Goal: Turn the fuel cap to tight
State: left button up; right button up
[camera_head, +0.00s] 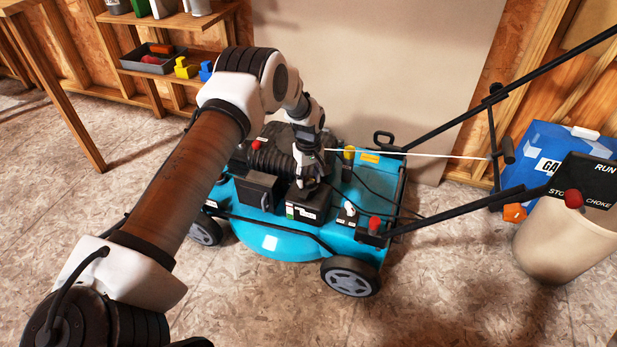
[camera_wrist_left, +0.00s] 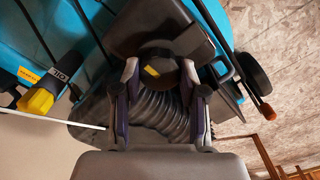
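The fuel cap (camera_wrist_left: 157,64) is a dark round cap with a yellow mark, seen in the left wrist view on a dark block of the mower. My left gripper (camera_wrist_left: 159,74) has one finger on each side of the cap, with the fingertips close to its edges. I cannot tell whether they touch it. In the head view my left gripper (camera_head: 309,180) points down over the dark box (camera_head: 306,207) on the turquoise mower (camera_head: 275,243), hiding the cap. My right gripper is not in view.
A black ribbed hose (camera_wrist_left: 162,112) lies behind the cap. A yellow-handled dipstick (camera_wrist_left: 38,100) is to the left in the wrist view. A white rod (camera_head: 420,154) and black handlebar (camera_head: 455,122) extend right. A blue container (camera_head: 545,150) and tan bin (camera_head: 560,245) stand at right.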

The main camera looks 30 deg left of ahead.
pick_arm(q)
jog(key=shift+m, duration=0.5)
jog(key=m+p, duration=0.1)
jog(key=m, duration=0.1)
jog(key=shift+m+p, duration=0.3)
jog(key=m, duration=0.4)
jog(key=shift+m+p, duration=0.3)
jog(key=shift+p, duration=0.05)
jog(key=m, duration=0.9)
jog(key=shift+m, duration=0.4)
jog(key=o, duration=1.1)
jog(key=shift+o, duration=0.2)
